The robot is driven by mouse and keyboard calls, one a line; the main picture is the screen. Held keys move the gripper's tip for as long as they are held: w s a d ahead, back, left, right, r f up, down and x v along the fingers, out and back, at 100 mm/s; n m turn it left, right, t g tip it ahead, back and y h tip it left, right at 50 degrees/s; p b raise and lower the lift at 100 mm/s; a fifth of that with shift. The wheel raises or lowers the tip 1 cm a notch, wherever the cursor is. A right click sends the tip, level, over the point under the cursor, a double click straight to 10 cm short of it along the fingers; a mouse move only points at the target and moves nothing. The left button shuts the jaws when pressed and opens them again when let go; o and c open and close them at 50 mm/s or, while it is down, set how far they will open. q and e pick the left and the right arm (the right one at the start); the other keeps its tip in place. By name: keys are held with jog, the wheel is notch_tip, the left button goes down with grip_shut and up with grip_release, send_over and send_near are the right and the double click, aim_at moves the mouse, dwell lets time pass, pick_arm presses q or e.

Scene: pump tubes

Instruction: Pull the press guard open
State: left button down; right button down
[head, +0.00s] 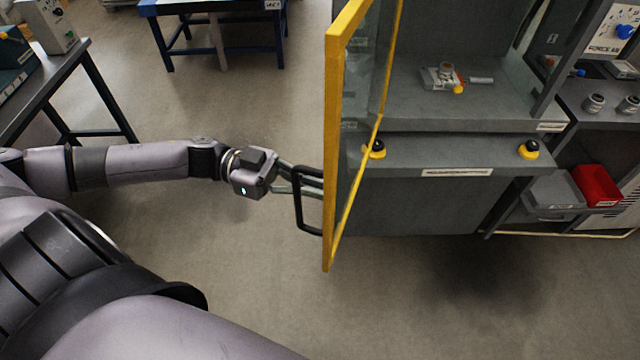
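The press guard (336,150) is a yellow-framed clear door. It stands swung out from the grey press (420,195), seen nearly edge-on, with the press bed open to its right. A black bar handle (299,205) sticks out on the guard's left side. My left gripper (305,182) reaches in from the left, with its fingers at the handle's upper part and close to the guard's frame. Whether the fingers are closed around the handle or only beside it cannot be made out. My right gripper is not in view.
A small grey fixture with a yellow knob (458,89) sits on the press bed. Two black-and-yellow buttons (529,149) are on the front ledge. A red bin (597,185) is on the right shelf. A dark table (50,85) stands left. The floor below the guard is clear.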

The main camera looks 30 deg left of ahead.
pick_arm(q)
jog(key=shift+w+d, duration=0.1)
jog(key=shift+d, duration=0.45)
